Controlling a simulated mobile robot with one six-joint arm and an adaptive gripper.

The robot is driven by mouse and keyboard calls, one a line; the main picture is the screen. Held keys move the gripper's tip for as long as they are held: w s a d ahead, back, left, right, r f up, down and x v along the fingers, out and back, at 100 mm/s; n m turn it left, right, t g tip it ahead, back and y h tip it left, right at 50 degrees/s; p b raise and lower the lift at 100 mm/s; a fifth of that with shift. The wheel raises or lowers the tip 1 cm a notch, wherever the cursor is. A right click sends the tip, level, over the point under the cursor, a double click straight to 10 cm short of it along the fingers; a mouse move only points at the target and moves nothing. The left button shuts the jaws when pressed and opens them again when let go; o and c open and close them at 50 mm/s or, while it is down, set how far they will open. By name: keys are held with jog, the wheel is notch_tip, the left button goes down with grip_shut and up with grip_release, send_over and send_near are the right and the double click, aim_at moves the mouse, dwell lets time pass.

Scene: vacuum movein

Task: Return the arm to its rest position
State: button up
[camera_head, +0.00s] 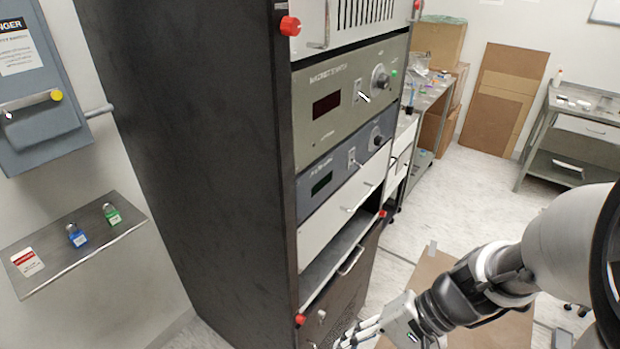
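My arm reaches in from the right edge of the head view, its white and dark links bent down toward the lower middle. My gripper (345,342) is at the bottom edge of the picture, in front of the lower part of the rack and apart from the shelf. Its fingers are small and partly cut off by the frame edge, so I cannot tell whether it is open or shut. I see nothing clearly held in it.
A tall black equipment rack (190,130) stands close on the left, with an open shelf (330,262) and red knobs. A wall shelf (80,245) holds a blue padlock (76,235) and a green padlock (111,213). Cardboard (430,285) lies on the floor under my arm. A workbench (570,130) stands far right.

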jog(key=s+d+r+n+t+h, duration=0.1)
jog(key=d+r+n+t+h, duration=0.2)
jog(key=r, duration=0.3)
jog(key=s+d+r+n+t+h, duration=0.2)
jog(key=d+r+n+h, duration=0.1)
jog(key=r+h, duration=0.2)
jog(key=shift+s+r+t, duration=0.15)
jog(key=shift+r+t, duration=0.25)
jog(key=shift+r, duration=0.25)
jog(key=shift+d, duration=0.1)
